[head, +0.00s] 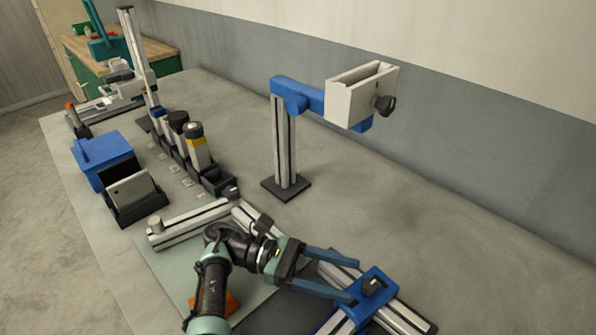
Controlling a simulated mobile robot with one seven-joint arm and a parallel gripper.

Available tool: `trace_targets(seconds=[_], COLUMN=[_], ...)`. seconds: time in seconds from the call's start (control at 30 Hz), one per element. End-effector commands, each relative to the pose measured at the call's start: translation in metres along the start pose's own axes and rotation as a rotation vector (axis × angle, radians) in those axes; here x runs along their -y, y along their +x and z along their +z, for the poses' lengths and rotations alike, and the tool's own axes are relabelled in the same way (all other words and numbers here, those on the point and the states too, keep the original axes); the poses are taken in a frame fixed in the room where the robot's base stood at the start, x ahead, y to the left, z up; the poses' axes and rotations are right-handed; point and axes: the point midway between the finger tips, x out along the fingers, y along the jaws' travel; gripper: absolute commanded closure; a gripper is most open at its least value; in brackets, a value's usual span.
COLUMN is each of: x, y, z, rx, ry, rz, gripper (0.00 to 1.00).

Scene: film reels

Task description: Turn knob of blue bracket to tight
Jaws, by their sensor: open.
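A blue bracket (381,281) sits where pale slotted rails meet near the bottom right. It has a small dark knob (371,287) on top. My gripper (354,281) is open, its two blue fingers spread apart and pointing right toward the knob. The tips are close to the bracket's left side; I cannot tell if they touch it. Nothing shows between the fingers. The knob's tightness cannot be told from this view.
A slotted post (284,145) with a blue arm carries a grey clamp (352,96) with a black knob. Dark-capped bottles (197,148), a blue box (103,158) and a black holder (135,197) stand left. The grey bench is clear at right.

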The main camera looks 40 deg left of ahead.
Motion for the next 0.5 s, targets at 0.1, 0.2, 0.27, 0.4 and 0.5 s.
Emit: trace_targets(seconds=[0.1,0.2,0.27,0.4,0.5], x=[-0.001,0.000,-0.001,-0.001,-0.001], y=[-0.015,-0.028,-0.032,-0.047,-0.056], z=[-0.001,-0.002,-0.002,-0.002,-0.004], rx=[-0.002,-0.003,-0.001,-0.003,-0.003], ry=[0.001,-0.001,0.002,0.001,0.003], rz=[0.000,0.002,-0.002,0.000,-0.001], gripper=[0.33,0.33,0.33,0.33,0.33])
